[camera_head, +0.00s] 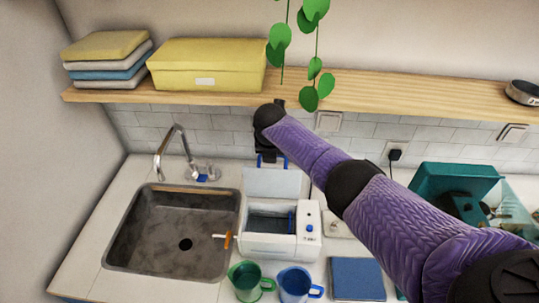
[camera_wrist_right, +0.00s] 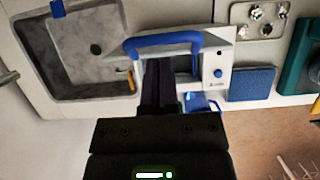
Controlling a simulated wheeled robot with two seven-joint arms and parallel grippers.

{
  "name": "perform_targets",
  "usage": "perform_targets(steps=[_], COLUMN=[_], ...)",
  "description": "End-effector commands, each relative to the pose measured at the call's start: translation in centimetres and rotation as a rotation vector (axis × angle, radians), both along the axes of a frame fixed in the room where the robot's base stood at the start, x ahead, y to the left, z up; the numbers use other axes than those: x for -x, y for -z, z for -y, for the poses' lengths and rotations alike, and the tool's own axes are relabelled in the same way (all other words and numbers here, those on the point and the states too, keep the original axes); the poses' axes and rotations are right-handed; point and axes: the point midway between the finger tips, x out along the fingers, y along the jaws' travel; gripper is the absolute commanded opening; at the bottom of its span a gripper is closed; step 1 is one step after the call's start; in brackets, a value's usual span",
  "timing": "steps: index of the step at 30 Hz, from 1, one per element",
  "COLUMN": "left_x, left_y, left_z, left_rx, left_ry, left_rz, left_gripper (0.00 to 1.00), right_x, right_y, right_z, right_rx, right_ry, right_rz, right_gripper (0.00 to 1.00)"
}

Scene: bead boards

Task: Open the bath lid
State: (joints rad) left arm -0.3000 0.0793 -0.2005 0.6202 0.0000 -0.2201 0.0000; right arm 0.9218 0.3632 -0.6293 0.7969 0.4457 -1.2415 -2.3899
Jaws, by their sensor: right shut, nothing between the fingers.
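The white bath (camera_head: 282,243) stands on the counter right of the sink, and its grey basin shows open. Its pale lid (camera_head: 272,182) is raised steeply at the back. The blue lid handle (camera_wrist_right: 165,41) arches just beyond my right fingertips in the right wrist view. My right gripper (camera_wrist_right: 159,62) is shut and empty, close to the handle; I cannot tell whether they touch. In the head view my right gripper (camera_head: 270,157) is behind the top of the lid, partly hidden by my arm. My left gripper is not in view.
A sink (camera_head: 175,240) with a tap is on the left. Green (camera_head: 246,281) and blue (camera_head: 294,284) mugs stand in front of the bath. A wooden shelf (camera_head: 400,96) runs above.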

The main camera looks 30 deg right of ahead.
Motion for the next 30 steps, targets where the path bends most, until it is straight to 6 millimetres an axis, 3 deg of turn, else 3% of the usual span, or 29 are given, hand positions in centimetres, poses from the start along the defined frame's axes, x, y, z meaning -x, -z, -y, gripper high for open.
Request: perform_targets(steps=[1,4,9,11,13,14,17,18,21,25,27,30], left_x=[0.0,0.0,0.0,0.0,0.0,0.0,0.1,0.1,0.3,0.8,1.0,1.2], left_y=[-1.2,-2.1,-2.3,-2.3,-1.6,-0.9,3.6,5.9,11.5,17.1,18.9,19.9], left_z=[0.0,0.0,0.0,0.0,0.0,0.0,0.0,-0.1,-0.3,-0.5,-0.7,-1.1], left_rx=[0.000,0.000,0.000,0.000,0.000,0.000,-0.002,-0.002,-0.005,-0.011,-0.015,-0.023], left_ry=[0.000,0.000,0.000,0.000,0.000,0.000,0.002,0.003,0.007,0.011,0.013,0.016], left_rz=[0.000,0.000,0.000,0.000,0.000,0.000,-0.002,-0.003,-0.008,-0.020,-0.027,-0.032], left_gripper=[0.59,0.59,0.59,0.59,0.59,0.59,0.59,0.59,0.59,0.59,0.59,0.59], right_x=[0.3,1.1,2.1,2.4,2.7,2.7,3.4,3.9,6.0,9.8,11.7,13.4], right_y=[-1.6,-3.6,-6.4,-7.0,-6.1,-4.9,2.1,5.0,9.5,9.9,8.8,7.2], right_z=[-0.1,-0.6,-1.2,-1.4,-1.6,-1.7,-2.7,-2.8,-2.2,-0.2,0.6,1.1], right_rx=[0.001,0.001,0.001,0.000,-0.021,-0.049,-0.240,-0.345,-0.605,-0.867,-0.968,-1.057], right_ry=[-0.002,-0.003,-0.001,0.000,-0.001,-0.003,0.009,0.028,0.101,0.169,0.179,0.179], right_rz=[0.003,0.003,0.003,0.001,0.016,0.038,0.194,0.294,0.582,0.929,1.064,1.177], right_gripper=[0.00,0.00,0.00,0.00,0.00,0.00,0.00,0.00,0.00,0.00,0.00,0.00])
